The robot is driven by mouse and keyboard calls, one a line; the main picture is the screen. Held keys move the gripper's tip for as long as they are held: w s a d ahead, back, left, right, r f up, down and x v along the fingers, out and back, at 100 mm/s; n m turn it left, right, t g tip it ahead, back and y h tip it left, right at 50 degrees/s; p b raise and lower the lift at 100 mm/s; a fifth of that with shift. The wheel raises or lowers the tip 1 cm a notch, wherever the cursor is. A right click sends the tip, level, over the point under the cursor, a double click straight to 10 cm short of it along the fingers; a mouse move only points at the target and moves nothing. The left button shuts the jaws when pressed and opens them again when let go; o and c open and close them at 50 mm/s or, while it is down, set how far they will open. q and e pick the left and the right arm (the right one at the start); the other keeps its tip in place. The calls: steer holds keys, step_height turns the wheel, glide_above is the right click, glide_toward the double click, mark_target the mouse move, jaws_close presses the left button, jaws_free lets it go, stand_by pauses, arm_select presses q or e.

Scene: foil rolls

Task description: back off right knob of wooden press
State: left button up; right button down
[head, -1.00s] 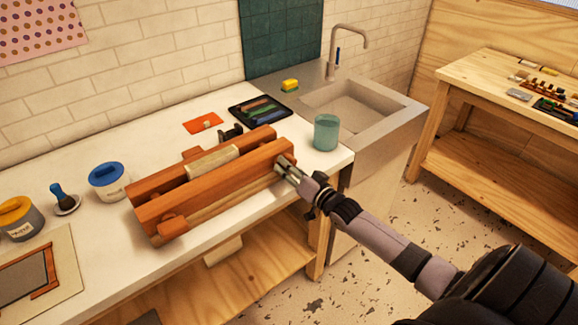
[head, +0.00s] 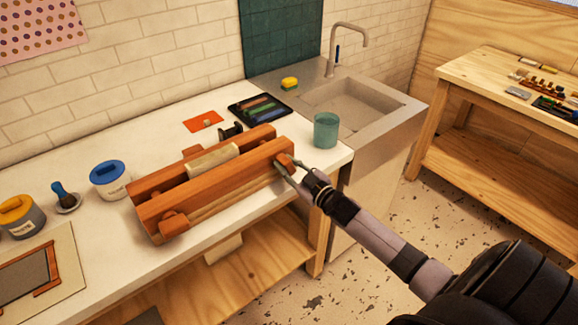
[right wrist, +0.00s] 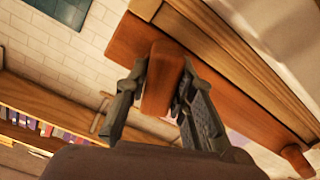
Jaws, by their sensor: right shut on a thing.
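The wooden press (head: 222,193) lies on the white counter, with two long reddish-brown beams and a pale roll (head: 213,160) between them. Its right knob (head: 284,160) is on the front beam's right end. My right gripper (head: 288,172) is shut on this knob. In the right wrist view the wooden knob (right wrist: 162,80) sits between the two dark fingers of the gripper (right wrist: 162,88). The left knob (head: 173,224) is at the front beam's left end and also shows in the right wrist view (right wrist: 297,160). My left gripper is not in view.
A teal cup (head: 326,130) stands right of the press, close to the sink (head: 360,105). A dark tray (head: 260,108) and an orange card (head: 203,121) lie behind it. Blue-lidded (head: 108,180) and yellow-lidded (head: 20,216) jars stand left. The floor in front is open.

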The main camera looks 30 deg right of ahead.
steer(key=n, duration=0.3)
steer(key=r+n+b, duration=0.1)
steer(key=n, duration=0.1)
steer(key=shift+w+n, duration=0.15)
steer(key=shift+n, duration=0.25)
steer(key=n+b, duration=0.1)
steer(key=n, duration=0.5)
steer(key=shift+d, duration=0.1)
steer(key=c, duration=1.5)
jaws_free()
steer(key=shift+c, duration=0.2)
steer(key=shift+o, duration=0.9)
steer(key=shift+w+f, duration=0.3)
steer(key=shift+w, duration=0.05)
steer(key=shift+s+f, duration=0.1)
steer(key=shift+s, duration=0.15)
